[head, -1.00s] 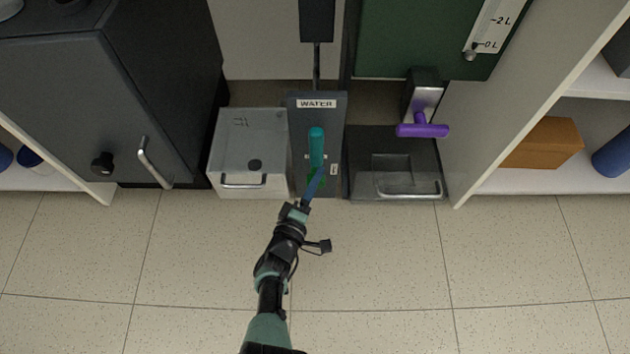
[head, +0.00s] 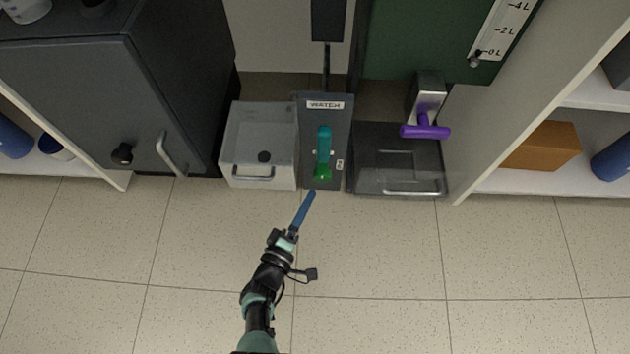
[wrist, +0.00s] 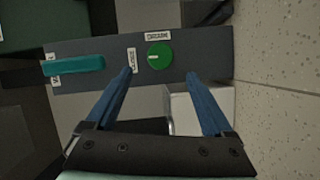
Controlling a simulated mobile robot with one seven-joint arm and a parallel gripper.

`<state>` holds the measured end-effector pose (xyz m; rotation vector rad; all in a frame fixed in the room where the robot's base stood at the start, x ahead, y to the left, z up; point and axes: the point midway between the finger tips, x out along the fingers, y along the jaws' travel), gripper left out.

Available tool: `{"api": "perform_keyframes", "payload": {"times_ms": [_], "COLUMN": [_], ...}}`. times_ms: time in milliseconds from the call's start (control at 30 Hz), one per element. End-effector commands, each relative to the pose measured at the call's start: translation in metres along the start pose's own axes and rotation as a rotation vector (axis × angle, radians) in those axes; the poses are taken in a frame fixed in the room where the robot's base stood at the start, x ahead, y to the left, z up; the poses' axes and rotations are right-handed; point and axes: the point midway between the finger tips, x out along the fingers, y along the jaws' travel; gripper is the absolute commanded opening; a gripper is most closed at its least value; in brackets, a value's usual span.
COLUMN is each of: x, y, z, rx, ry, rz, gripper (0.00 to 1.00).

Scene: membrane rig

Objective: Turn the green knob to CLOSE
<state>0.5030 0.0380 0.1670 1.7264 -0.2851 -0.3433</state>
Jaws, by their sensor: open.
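The round green knob (head: 322,173) is low on the grey WATER panel (head: 340,128), below a teal handle (head: 324,140). In the wrist view the knob (wrist: 159,56) shows whole, with a short white mark on its left side, toward the label that appears to read CLOSE (wrist: 131,60). Another label (wrist: 158,36), too blurred to read surely, sits above it. My gripper (wrist: 159,75) is open and empty, its blue fingers spread on either side of the knob in that view. In the head view my gripper (head: 309,196) is in front of the panel, apart from the knob.
A purple T-handle (head: 425,132) sticks out above the tray. The tiled floor (head: 390,260) in front is clear.

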Motion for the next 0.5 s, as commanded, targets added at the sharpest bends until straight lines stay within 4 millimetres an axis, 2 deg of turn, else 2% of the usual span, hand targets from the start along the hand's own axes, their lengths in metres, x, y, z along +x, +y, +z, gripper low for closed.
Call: {"api": "perform_keyframes", "payload": {"times_ms": [33, 200, 500], "x": [-0.011, -0.03, -0.036], "y": [0.003, 0.001, -0.001], "z": [-0.001, 0.0, 0.001], "rx": [-0.001, 0.001, 0.0], "ry": [0.002, 0.0, -0.002], "rz": [-0.003, -0.001, 0.0], "gripper": [0.86, 0.86, 0.86]}}
